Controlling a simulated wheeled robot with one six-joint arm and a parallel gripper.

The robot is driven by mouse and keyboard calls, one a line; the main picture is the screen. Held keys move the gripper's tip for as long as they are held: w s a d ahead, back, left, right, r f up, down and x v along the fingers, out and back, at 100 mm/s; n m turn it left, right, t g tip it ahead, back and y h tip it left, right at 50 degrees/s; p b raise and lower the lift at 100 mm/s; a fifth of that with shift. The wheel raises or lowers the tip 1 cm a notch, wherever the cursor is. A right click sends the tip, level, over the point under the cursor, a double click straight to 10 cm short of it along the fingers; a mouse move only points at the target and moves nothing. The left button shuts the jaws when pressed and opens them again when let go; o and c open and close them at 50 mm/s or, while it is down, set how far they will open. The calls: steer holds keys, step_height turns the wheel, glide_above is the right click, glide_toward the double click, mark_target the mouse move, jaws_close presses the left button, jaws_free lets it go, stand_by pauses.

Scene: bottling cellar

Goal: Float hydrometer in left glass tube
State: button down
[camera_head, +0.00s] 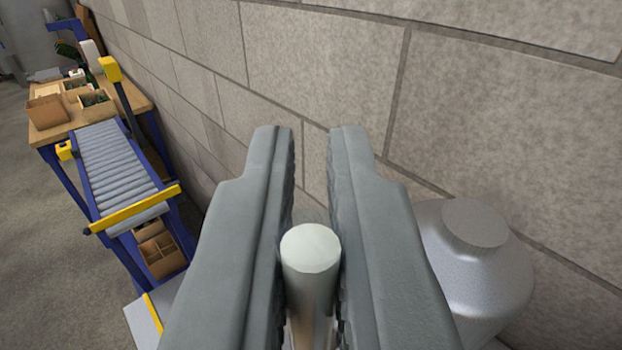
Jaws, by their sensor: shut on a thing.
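My gripper (311,145) fills the lower middle of the view, its two grey fingers pointing ahead toward the block wall. It is shut on a pale grey upright rod with a round, flat top, which looks like the hydrometer (310,262). The rod stands between the fingers, with its top showing and its lower part running down out of the frame. A faint see-through shape shows just behind its top; I cannot tell what it is. No glass tube can be made out clearly.
A concrete block wall (480,110) runs close ahead and to the right. A rounded metal vessel (480,270) stands right of my gripper. At left are a roller conveyor (118,165) with blue frame and a wooden table (68,126) with boxes. Open floor (45,240) lies far left.

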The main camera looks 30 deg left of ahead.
steer(key=shift+f, duration=0.35)
stand_by(0.3)
steer(key=shift+f, duration=0.95)
stand_by(0.6)
steer(key=shift+f, duration=1.4)
stand_by(0.3)
